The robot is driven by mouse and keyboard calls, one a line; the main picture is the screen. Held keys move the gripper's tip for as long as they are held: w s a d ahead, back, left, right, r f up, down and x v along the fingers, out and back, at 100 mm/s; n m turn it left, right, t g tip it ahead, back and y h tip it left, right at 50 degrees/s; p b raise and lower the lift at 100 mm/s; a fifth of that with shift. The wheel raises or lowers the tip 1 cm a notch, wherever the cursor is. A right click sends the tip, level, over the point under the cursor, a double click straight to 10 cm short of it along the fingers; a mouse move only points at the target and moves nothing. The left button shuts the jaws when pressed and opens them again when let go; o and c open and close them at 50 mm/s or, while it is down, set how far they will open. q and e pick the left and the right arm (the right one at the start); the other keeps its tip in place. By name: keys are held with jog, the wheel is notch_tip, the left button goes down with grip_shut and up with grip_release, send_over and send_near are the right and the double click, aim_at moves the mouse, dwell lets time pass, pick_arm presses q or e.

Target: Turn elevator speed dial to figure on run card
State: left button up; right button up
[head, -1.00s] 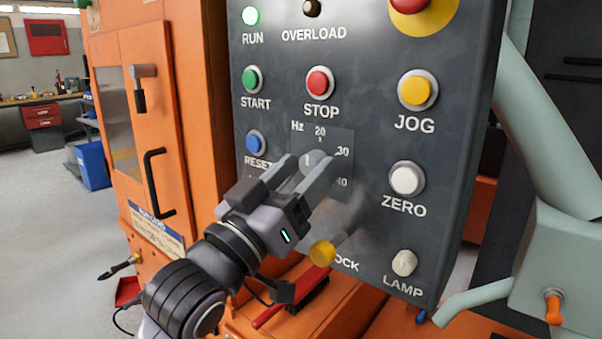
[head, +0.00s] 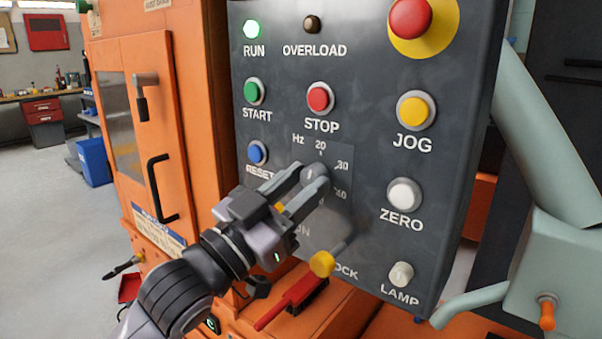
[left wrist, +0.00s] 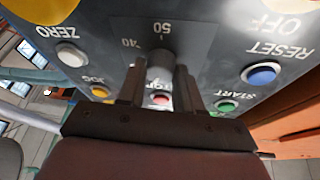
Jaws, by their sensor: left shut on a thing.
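The grey speed dial (head: 311,171) sits on the dark control panel, on a plate marked Hz with 20, 30 and 40 showing in the head view. My left gripper (head: 317,181) is shut on the dial, its fingers on either side of the knob and covering part of the scale. In the left wrist view the dial (left wrist: 160,72) shows between the fingertips, with 40 and 50 legible upside down. The dial's exact setting is unclear. I cannot make out a run card. My right gripper is not in view.
The red emergency button (head: 410,17) is above. The green RUN lamp (head: 253,29) is lit.

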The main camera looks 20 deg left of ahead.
pick_arm(q)
jog(key=m, duration=0.1)
jog(key=m+g+h+p, duration=0.1)
jog(key=m+p, duration=0.1)
jog(key=m, duration=0.1)
jog(key=shift+a+r, duration=0.1)
jog(key=shift+r, duration=0.15)
jog(key=m+g+h+p, duration=0.1)
jog(key=m+g+p, duration=0.1)
jog(key=m+p, duration=0.2)
jog(key=shift+m, duration=0.3)
jog(key=shift+f+m+g+p, duration=0.1)
jog(key=shift+m+g+p, duration=0.4)
jog(key=shift+m+p, duration=0.35)
jog(key=o, duration=1)
jog(key=shift+a, duration=0.1)
jog(key=shift+b+v, duration=1.5)
jog(key=shift+v, duration=2.05)
